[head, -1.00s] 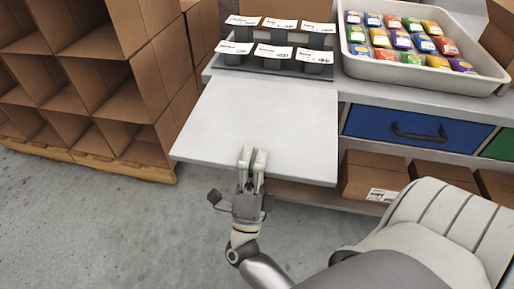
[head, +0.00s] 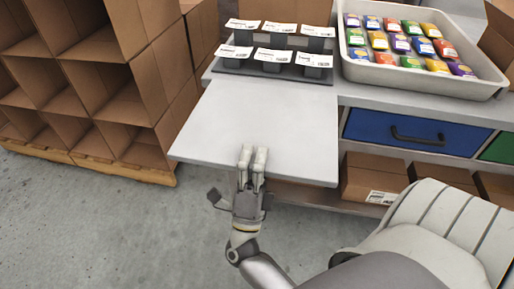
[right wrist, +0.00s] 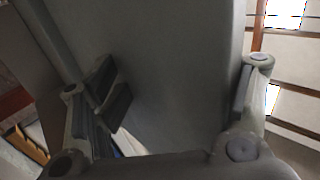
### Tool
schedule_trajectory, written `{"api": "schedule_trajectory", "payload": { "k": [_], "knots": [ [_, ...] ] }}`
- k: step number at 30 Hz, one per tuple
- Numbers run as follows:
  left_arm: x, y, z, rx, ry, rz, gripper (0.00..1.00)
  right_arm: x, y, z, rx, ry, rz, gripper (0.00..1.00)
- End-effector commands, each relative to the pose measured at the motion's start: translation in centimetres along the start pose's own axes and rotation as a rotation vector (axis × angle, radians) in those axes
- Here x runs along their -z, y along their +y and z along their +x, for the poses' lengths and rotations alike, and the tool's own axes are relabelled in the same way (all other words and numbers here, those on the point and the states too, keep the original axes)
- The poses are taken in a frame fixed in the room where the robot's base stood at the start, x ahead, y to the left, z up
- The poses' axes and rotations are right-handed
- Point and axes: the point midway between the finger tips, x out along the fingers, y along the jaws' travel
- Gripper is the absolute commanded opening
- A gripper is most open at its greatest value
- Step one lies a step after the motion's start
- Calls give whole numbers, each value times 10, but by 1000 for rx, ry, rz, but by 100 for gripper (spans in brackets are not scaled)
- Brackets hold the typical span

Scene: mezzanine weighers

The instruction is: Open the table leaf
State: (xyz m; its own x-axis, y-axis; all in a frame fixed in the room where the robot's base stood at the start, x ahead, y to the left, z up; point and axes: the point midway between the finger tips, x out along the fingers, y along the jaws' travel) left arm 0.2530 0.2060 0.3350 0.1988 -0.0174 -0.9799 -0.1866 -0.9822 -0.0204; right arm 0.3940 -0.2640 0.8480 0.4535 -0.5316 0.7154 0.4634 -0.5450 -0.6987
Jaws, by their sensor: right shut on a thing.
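The table leaf (head: 235,125) is a pale grey panel that juts out from the front of the counter in the head view. It looks about level with the counter top. My right gripper (head: 253,165) is shut on the middle of the leaf's front edge, with its fingers showing above the surface. In the right wrist view the leaf (right wrist: 180,65) fills the middle as a dark grey panel between the fingers. The underside of the leaf and any bracket below it are hidden in the head view. My left gripper is not in view.
A dark rack (head: 275,70) with white-tagged posts stands on the counter just behind the leaf. A white tray (head: 420,83) of coloured packets stands to its right. Below are a blue drawer (head: 375,128) and cardboard boxes (head: 372,178). Cardboard cubbies (head: 150,75) stand left; floor (head: 90,225) is clear.

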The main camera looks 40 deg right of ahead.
Motion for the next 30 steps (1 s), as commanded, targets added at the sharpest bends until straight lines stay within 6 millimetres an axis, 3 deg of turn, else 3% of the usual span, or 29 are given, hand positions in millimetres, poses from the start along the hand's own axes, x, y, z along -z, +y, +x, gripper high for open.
{"api": "schedule_trajectory", "payload": {
  "k": [10, 14, 21, 30],
  "knots": [
    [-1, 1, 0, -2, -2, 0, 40, 1, 1, -4, -2, 2, -1, 46],
    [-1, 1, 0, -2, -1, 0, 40, 0, 1, -23, -1, 1, -2, 38],
    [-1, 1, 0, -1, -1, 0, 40, -1, -2, -62, 2, -1, -1, 38],
    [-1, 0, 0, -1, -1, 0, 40, 0, -2, -76, 4, 0, 0, 38]
  ]
}}
